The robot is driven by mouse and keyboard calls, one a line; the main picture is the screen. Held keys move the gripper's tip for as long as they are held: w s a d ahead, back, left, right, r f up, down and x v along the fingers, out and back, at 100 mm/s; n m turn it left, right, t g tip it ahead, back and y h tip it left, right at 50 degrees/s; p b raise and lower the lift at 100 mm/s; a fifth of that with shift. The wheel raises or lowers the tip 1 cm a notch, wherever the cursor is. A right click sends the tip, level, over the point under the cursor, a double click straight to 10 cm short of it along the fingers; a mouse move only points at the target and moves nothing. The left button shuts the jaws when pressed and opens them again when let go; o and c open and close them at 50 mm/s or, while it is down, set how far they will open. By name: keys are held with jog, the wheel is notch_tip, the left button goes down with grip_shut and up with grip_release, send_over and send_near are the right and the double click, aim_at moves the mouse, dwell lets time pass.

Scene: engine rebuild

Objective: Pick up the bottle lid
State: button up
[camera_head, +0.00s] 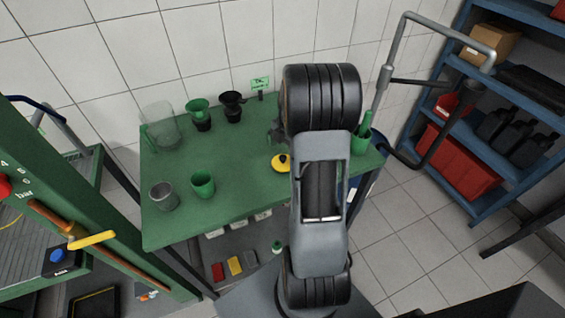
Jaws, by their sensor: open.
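A small round yellow piece with a dark middle (281,164) lies on the green table (240,150), just left of my arm. It may be the bottle lid, but it is too small to be sure. My arm stands in front of the table's right part and hides what is behind it. Only a small dark part of my gripper (276,132) shows at the arm's left edge, above and apart from the yellow piece. The gripper is open, and I see nothing held in it. Its fingertips are mostly hidden.
A green bottle in a container (363,130) stands at the table's right end. A clear jug (161,125), funnels (200,115), a grey cup (163,196) and a green cup (203,184) stand left. A green press (80,200) and a blue shelf (480,160) flank the table.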

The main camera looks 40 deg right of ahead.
aim_at(283, 157)
jog(key=shift+a+f+p, duration=0.15)
jog(key=shift+f+p, duration=0.1)
jog(key=shift+f, duration=1.05)
jog(key=shift+a+f+p, duration=0.15)
jog(key=shift+f+p, duration=0.1)
jog(key=shift+f, duration=1)
jog(key=shift+c, duration=0.3)
jog(key=c, duration=0.7)
jog(key=shift+r, duration=0.1)
